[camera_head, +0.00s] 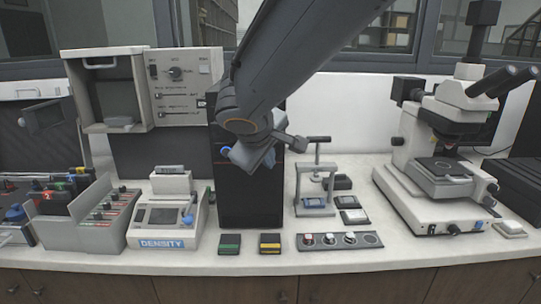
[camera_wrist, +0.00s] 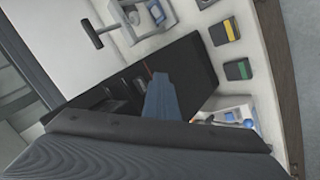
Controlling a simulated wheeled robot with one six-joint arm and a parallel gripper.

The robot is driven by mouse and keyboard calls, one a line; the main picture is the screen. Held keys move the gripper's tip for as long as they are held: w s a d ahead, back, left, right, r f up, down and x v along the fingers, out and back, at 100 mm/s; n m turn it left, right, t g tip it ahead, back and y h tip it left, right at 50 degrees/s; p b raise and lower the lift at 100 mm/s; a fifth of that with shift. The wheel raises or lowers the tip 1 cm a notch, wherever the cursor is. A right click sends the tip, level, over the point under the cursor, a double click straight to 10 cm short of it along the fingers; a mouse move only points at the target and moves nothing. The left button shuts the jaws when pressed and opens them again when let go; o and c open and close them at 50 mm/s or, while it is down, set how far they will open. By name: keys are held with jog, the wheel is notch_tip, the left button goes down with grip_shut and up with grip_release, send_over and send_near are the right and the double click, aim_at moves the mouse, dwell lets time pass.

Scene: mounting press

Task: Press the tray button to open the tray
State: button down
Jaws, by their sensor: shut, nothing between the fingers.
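A tall black tower (camera_head: 250,195) stands upright on the white bench; it also shows in the wrist view (camera_wrist: 190,65). A small blue round spot (camera_head: 225,151) shows on its upper left front, beside my gripper. My gripper (camera_head: 246,158) is shut and empty, in front of the tower's upper part in the head view. In the wrist view its closed fingers (camera_wrist: 160,97) overlap the dark tower. I cannot tell whether they touch it. My arm and gripper hide much of the tower's top. I cannot make out a button marked for the tray, or an open tray.
A density instrument (camera_head: 165,222) stands left of the tower. A small press stand with a T-handle (camera_head: 315,185) and a microscope (camera_head: 440,150) stand to its right. Green (camera_head: 229,244) and yellow (camera_head: 270,243) pads lie in front, beside a strip of knobs (camera_head: 340,240).

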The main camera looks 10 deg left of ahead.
jog(key=shift+s+d+b, duration=0.15)
jog(key=shift+s, duration=0.5)
jog(key=shift+s+d+b, duration=0.15)
jog(key=shift+s, duration=0.45)
jog(key=d+f+m+g+h, duration=0.25)
jog(key=d+f, duration=0.45)
jog(key=d, duration=0.4)
jog(key=s+d+f+m+g, duration=0.2)
jog(key=s+d+f+m, duration=0.1)
jog(key=d, duration=0.4)
jog(key=s+d+f+m+g+y, duration=0.1)
jog(key=s+d+f+m, duration=0.2)
jog(key=s+d+f, duration=0.2)
jog(key=s+d+f+m+g+y, duration=0.1)
jog(key=s+d+f+m, duration=0.3)
jog(key=d, duration=0.5)
jog(key=shift+s+d+f+g, duration=0.2)
jog(key=shift+s+f+g, duration=0.1)
jog(key=shift+s+g, duration=0.6)
jog(key=shift+a, duration=0.1)
